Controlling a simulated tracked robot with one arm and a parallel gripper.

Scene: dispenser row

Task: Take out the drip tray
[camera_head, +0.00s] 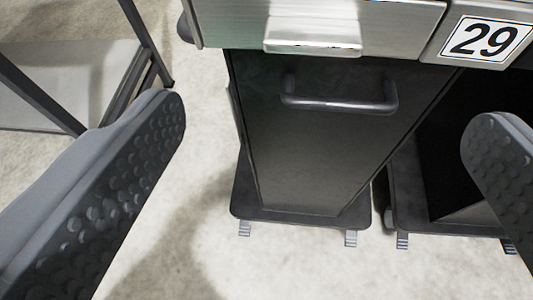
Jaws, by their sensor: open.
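My gripper (326,122) is open and empty. One padded finger stands at the left and the other at the right edge, with a wide gap between them. A silver metal front with a projecting lip (313,36) shows at the top, cut off by the picture edge. It may be the drip tray, but I cannot tell. Below it is a dark, tapering box front (315,150) with a black bar handle (340,103). The handle appears between the two fingers, and neither finger touches it. The inside of the box is hidden.
A sign reading 29 (485,38) is on the silver panel at the top right. A second dark unit (455,175) stands to the right on a footed base. A dark metal frame (150,45) stands at the upper left. Pale floor (180,240) is clear in front.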

